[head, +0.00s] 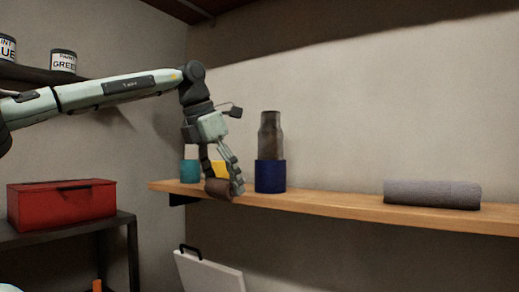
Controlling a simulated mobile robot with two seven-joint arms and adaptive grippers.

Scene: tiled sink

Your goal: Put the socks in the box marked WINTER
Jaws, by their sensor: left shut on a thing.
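My left gripper (223,181) reaches in from the left and points down over the front edge of the wooden shelf. It is shut on a short brown roll (217,188), which is at the shelf's edge; I cannot tell if the roll touches the board. I cannot tell for sure whether this roll is the socks. No box with the word WINTER is visible. My right gripper is not in view.
The wooden shelf (345,207) holds a dark blue cylinder with a grey-brown bottle shape (270,135), a teal cylinder (189,171), a yellow thing and a grey roll (432,194). A red case (62,205) is at left. Lettered cans (63,61) stand higher.

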